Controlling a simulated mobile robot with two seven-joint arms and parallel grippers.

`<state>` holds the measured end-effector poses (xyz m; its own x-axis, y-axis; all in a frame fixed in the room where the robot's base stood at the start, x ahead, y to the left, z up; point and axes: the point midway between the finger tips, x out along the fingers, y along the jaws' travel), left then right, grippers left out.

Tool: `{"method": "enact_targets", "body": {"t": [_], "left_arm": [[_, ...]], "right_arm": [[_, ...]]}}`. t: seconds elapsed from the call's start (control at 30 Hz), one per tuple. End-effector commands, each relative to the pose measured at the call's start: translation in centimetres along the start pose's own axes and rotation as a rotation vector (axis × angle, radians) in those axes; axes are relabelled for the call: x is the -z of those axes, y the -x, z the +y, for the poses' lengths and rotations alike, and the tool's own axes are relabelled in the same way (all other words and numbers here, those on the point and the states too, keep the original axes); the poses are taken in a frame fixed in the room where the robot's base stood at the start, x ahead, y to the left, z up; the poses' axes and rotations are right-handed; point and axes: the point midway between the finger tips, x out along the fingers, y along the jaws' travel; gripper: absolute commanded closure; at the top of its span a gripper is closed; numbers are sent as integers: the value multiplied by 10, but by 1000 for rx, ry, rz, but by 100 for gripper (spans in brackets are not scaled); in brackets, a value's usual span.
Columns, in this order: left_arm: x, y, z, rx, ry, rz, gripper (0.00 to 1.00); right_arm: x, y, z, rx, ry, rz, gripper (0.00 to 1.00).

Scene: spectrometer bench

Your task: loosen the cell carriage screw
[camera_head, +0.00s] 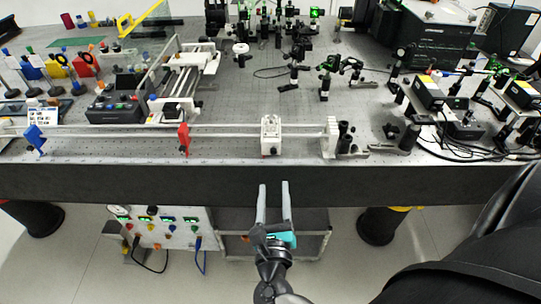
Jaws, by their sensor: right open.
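A small white carriage (270,136) sits on the long pale rail (228,132) near the front edge of the bench; I take it to be the cell carriage. My right gripper (274,185) is open and empty. Its two grey fingers point up the picture, in front of the dark bench edge and below the carriage, apart from it. My left gripper is not in view.
A red holder (184,138) and a blue holder (36,138) stand along the rail to the left. A white bracket (329,139) stands at the rail's right end. Optics mounts and cabled boxes crowd the right side. The dark front edge (130,184) of the bench spans the view.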

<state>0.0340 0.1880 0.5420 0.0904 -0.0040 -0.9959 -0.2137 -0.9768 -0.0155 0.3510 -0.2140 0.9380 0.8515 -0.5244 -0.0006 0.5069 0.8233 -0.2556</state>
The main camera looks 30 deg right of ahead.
Motion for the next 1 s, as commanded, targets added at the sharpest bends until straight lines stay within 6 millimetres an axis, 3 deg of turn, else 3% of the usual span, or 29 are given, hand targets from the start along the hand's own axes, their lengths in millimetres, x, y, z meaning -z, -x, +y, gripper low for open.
{"method": "enact_targets", "body": {"t": [0.3,0.5,0.7,1.0], "left_arm": [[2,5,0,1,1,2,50],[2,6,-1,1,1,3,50],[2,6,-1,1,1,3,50],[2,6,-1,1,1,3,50]], "right_arm": [[-2,-68,0,0,4,-5,50],[-1,-96,0,-2,5,-3,50],[0,-108,0,-1,4,-1,50],[0,-109,0,-1,4,-1,52]]}}
